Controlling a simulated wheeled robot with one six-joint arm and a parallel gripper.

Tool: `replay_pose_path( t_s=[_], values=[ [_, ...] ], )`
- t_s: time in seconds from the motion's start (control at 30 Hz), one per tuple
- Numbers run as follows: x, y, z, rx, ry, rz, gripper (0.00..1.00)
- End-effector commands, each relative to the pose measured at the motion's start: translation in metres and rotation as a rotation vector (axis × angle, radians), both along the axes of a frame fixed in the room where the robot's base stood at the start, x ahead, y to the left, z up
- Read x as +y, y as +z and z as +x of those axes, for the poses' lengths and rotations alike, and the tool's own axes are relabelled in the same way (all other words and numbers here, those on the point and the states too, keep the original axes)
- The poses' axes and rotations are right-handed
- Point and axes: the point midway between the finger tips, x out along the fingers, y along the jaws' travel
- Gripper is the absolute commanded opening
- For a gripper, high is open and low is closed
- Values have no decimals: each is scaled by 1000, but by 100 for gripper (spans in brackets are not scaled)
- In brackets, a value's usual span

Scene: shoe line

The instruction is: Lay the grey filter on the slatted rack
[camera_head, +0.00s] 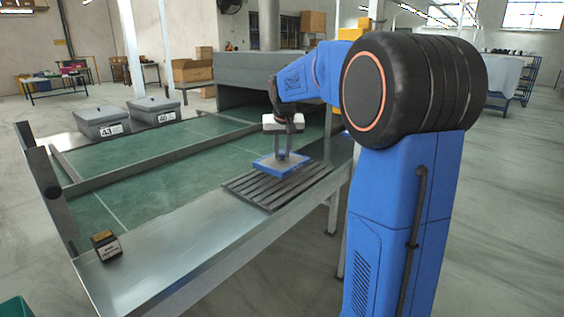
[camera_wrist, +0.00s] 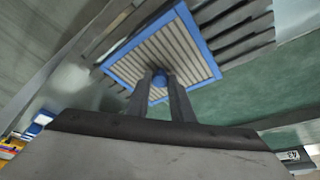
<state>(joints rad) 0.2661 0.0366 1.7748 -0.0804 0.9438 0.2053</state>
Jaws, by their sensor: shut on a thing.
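The grey filter is a flat pleated panel with a blue frame (camera_head: 266,167); its pleated face also shows in the wrist view (camera_wrist: 136,60). My gripper (camera_head: 282,154) points down and is shut on the small blue knob in the middle of the filter, seen between the fingers in the wrist view (camera_wrist: 160,80). The filter looks roughly level over the far part of the dark slatted rack (camera_head: 272,196), which lies on the metal ledge. The slats also show behind the filter in the wrist view (camera_wrist: 232,28). I cannot tell whether the filter touches the slats.
A green conveyor belt (camera_head: 150,190) runs beside the metal ledge (camera_head: 178,240). Two grey lidded bins (camera_head: 102,121) stand at its far left. A small dark box with a label (camera_head: 106,245) sits at the ledge's near left. The ledge between that box and the rack is clear.

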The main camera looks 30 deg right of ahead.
Motion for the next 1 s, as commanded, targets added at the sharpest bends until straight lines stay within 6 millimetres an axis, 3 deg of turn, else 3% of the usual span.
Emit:
replay_pose_path(
  t_s=[0.3, 0.7, 0.73, 0.8, 1.0],
  values=[
    [0, -34, 0, 1, 0, 0, 0],
    [0, -39, 0, 1, 0, 0, 0],
    [0, -39, 0, 1, 0, 0, 28],
    [0, -38, 0, 1, 0, 0, 39],
    [0, -38, 0, 0, 0, 0, 39]
  ],
)
